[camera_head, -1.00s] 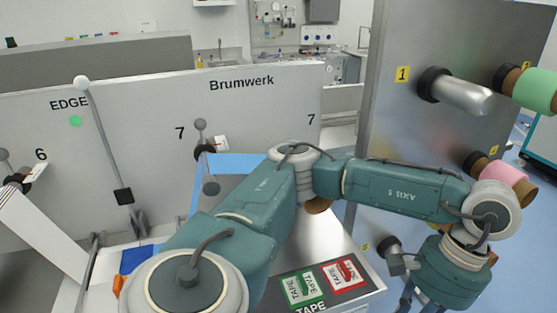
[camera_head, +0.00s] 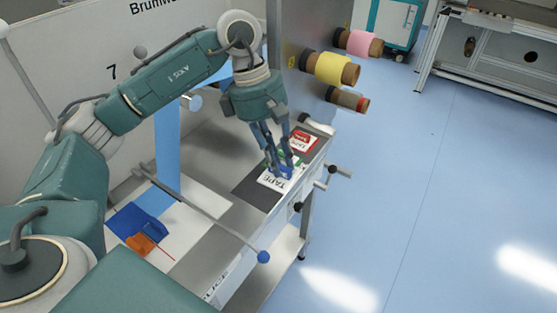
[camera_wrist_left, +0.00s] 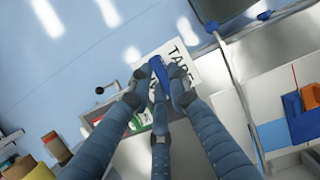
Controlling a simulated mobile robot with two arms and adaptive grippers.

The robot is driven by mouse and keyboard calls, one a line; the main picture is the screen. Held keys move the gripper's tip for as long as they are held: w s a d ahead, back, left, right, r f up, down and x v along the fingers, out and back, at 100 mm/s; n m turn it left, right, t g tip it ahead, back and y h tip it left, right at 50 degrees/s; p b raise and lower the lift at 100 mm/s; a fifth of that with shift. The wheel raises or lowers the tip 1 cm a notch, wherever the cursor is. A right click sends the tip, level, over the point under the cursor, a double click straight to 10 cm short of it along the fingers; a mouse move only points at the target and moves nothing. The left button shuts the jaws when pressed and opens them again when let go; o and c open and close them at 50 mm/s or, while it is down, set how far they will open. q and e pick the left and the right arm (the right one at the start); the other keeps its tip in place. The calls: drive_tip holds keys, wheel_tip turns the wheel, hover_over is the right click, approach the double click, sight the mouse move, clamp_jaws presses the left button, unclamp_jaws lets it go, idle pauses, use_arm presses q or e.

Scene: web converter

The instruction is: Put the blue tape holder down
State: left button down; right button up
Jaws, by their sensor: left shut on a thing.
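My left gripper (camera_head: 278,168) reaches down over the dark tape area (camera_head: 256,190) at the table's right end. It is shut on the blue tape holder (camera_head: 287,173), which is mostly hidden by the fingers. In the left wrist view the blue tape holder (camera_wrist_left: 157,68) shows between the fingertips (camera_wrist_left: 160,85), over the edge of the white TAPE label (camera_wrist_left: 183,58). I cannot tell whether it touches the surface. The red TAPE label (camera_head: 301,140) lies farther back; the green label (camera_wrist_left: 137,123) is partly covered by the fingers. My right gripper is out of view.
An orange dispenser (camera_head: 141,243) stands by a blue block (camera_head: 136,222) on the white surface at left. A slanted rod with a blue knob (camera_head: 263,257) crosses the table's front. Yellow (camera_head: 328,67) and pink (camera_head: 357,41) rolls stick out from the upright panel.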

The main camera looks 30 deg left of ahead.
use_arm(q)
drive_tip(key=w+a+r+n+t+y, duration=0.4)
drive_tip(key=w+a+n, duration=0.4)
drive_tip(key=n, duration=0.9)
drive_tip(key=shift+n+h, duration=0.3)
drive_tip(key=shift+h, duration=0.1)
drive_tip(key=f+p, duration=0.1)
drive_tip(key=f, duration=0.3)
drive_tip(key=s+f+p, duration=0.1)
drive_tip(key=f, duration=0.3)
drive_tip(key=f+p, duration=0.1)
drive_tip(key=f, duration=0.4)
drive_tip(key=shift+s+a, duration=0.25)
drive_tip(key=shift+a, duration=0.15)
wheel_tip(320, 180, down, 4)
drive_tip(key=shift+f+p, duration=0.1)
drive_tip(key=shift+p, duration=0.4)
drive_tip(key=shift+f, duration=0.35)
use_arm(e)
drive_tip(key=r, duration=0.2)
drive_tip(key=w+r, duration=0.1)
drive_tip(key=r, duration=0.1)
